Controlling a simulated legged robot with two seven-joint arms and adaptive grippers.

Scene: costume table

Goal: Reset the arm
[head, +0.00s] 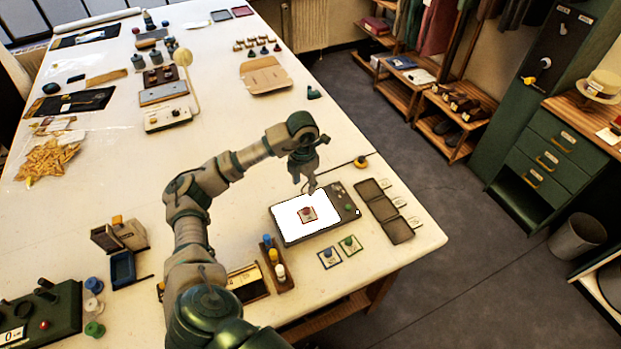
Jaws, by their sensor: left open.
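My left arm reaches in from the bottom of the head view over the white costume table (225,215). My left gripper (309,190) is open and points down, above the far edge of a dark tablet-like device with a white panel (292,224). A small square card with a red round piece (307,213) lies on the white panel, just below the fingertips. The gripper holds nothing that I can see. Whether the fingertips touch anything is hard to tell. My right gripper is not in view.
Two small framed cards (329,257) lie in front. A wooden holder with bottles (275,266) stands near my forearm. Table edge drops to the floor at right. The table's middle is mostly clear.

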